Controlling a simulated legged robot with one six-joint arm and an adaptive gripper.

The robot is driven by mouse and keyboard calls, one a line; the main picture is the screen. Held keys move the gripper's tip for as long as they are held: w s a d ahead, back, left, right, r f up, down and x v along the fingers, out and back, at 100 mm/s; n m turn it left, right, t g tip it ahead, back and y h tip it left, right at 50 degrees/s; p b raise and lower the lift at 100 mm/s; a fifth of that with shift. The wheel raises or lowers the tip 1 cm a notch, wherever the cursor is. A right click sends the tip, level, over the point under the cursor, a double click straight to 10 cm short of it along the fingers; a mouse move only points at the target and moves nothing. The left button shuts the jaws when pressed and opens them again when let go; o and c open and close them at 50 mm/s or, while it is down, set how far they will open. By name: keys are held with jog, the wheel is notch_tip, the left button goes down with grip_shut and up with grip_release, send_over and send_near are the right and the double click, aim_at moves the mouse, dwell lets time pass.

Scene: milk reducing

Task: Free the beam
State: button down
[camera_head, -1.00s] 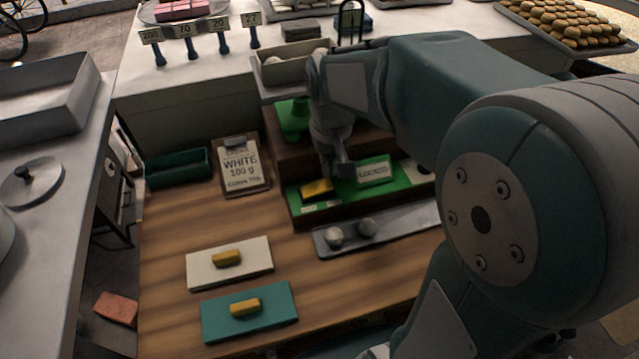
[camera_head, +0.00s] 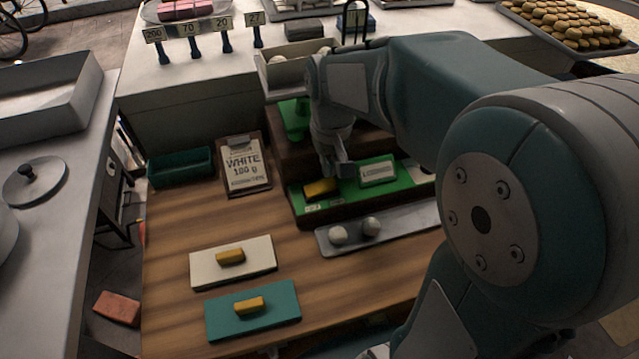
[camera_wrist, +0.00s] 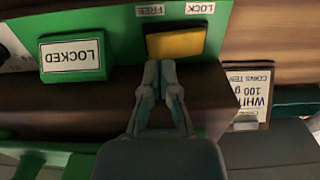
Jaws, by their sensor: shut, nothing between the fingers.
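The green scale base (camera_head: 312,206) stands on the wooden table and carries a yellow sliding block (camera_head: 320,187). In the wrist view the yellow block (camera_wrist: 176,43) lies beside the printed words FREE and LOCK, spanning below both. A sign reading LOCKED (camera_wrist: 73,55) is beside it; it also shows in the head view (camera_head: 378,172). My gripper (camera_wrist: 160,72) is shut and empty, its fingertips close to the block's near edge; contact cannot be told. In the head view my gripper (camera_head: 345,168) is just right of the block. The beam cannot be made out behind my arm.
A grey tray (camera_head: 400,226) with two round weights lies in front of the base. A cream board (camera_head: 204,267) and a teal board (camera_head: 226,322) each hold a yellow bar. A clipboard (camera_head: 243,165) and green bin (camera_head: 181,167) stand left.

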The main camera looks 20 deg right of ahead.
aim_at(330, 183)
jog(key=shift+d+f, duration=0.1)
jog(key=shift+f, duration=1.45)
dwell(0.9)
jog(key=shift+r, duration=3.5)
jog(key=shift+s+r, duration=0.15)
jog(key=s+r+t, duration=0.2)
jog(key=s+t, duration=0.3)
jog(key=s, duration=0.9)
jog(key=shift+r+t, duration=0.3)
